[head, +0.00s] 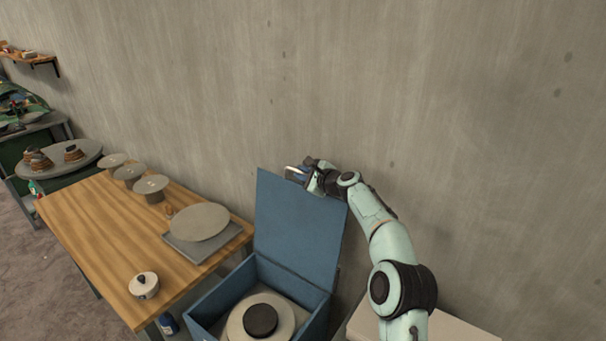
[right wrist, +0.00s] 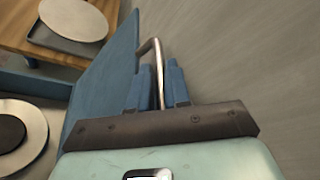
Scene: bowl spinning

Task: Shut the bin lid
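The blue bin (head: 318,325) stands at the bottom middle of the head view. Its blue lid (head: 297,222) is open and stands about upright at the back, near the wall; the lid also shows in the right wrist view (right wrist: 104,75). A bent metal handle (right wrist: 157,58) sticks out from the lid. My right gripper (head: 299,174) is at the lid's top edge. In the right wrist view its two blue fingers (right wrist: 160,86) are close together around the handle, shut on it. My left gripper is out of view.
A round disc with a dark centre (head: 261,320) lies inside the bin. A wooden table (head: 110,221) stands to the left, with a grey round plate on a tray (head: 200,222), a small white pot (head: 144,285) and several stands. A concrete wall (head: 430,100) is behind.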

